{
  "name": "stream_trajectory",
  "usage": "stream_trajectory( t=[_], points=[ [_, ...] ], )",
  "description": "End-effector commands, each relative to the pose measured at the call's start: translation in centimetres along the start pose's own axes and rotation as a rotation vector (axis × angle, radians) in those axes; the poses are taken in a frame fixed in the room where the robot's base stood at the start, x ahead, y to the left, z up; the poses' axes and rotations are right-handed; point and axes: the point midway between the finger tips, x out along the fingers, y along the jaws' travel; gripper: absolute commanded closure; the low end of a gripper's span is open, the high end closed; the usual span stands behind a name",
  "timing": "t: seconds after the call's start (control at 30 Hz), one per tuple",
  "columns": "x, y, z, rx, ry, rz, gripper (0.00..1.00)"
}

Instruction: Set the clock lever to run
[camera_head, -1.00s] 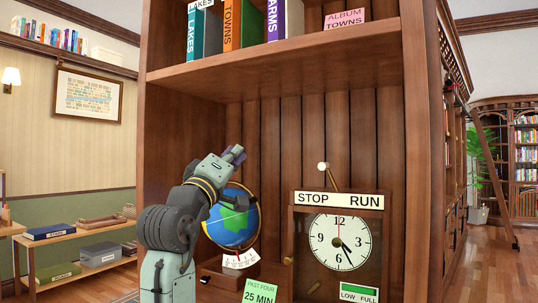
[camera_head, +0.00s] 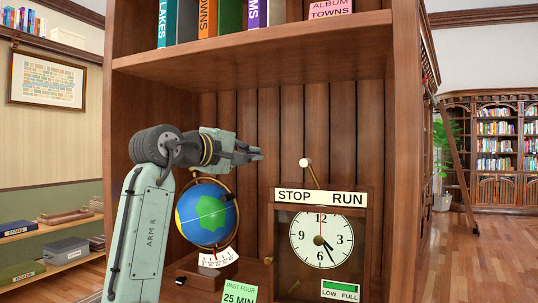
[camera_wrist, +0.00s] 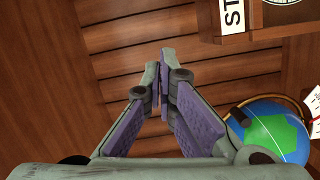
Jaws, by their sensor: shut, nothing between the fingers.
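The clock (camera_head: 321,241) stands on the shelf at the right in the head view, with a white dial in a wooden case. A sign (camera_head: 321,197) reading STOP and RUN runs along its top. The clock lever (camera_head: 311,174) rises behind the sign and leans left, its white knob (camera_head: 303,162) toward the STOP side. My gripper (camera_head: 257,154) is shut and empty, left of the knob and slightly above it, with a gap between them. In the wrist view my gripper (camera_wrist: 164,62) has its fingertips together. A corner of the STOP sign (camera_wrist: 233,15) shows there; the lever does not.
A globe (camera_head: 207,214) stands left of the clock, below my gripper; it also shows in the wrist view (camera_wrist: 270,135). The upper shelf board (camera_head: 260,50) with books is overhead. The upright (camera_head: 405,160) closes the right side.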

Motion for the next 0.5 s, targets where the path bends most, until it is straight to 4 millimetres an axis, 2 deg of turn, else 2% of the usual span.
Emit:
stream_trajectory(
  t=[0.47, 0.5],
  points=[
    [9.5, 0.3, -0.1, 0.000, 0.001, -0.001, 1.00],
    [9.4, 0.1, 0.9, 0.005, 0.001, 0.000, 1.00]
  ],
)
